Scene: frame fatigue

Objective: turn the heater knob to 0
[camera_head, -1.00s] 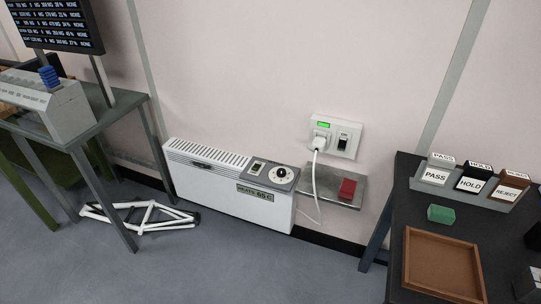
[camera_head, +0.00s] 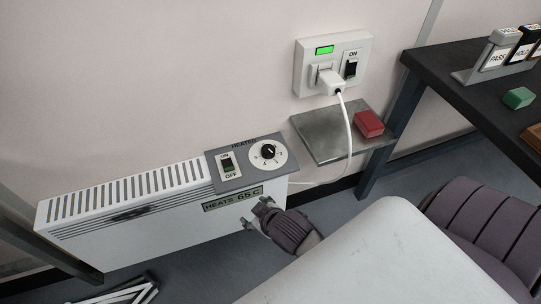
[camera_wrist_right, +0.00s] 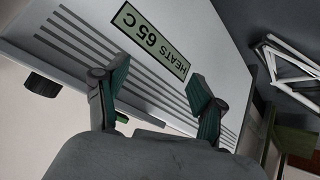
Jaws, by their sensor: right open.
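The white heater (camera_head: 150,215) stands against the wall. Its grey top panel carries a black knob (camera_head: 267,152) on a white numbered dial; I cannot read the knob's setting. An ON/OFF switch (camera_head: 227,165) sits left of the dial. A label on the front reads HEATS 65 C (camera_head: 232,199); it shows upside down in the right wrist view (camera_wrist_right: 151,42). My right gripper (camera_head: 256,213) is open and empty at the heater's front, below the knob and apart from it. Its two fingers (camera_wrist_right: 160,78) show in the right wrist view. My left gripper is out of view.
A wall socket (camera_head: 333,65) with a white plug and cord is above right of the heater. A metal shelf (camera_head: 325,140) holds a red block (camera_head: 369,123). A dark table (camera_head: 450,75) stands at right. A white frame (camera_head: 125,292) lies on the floor.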

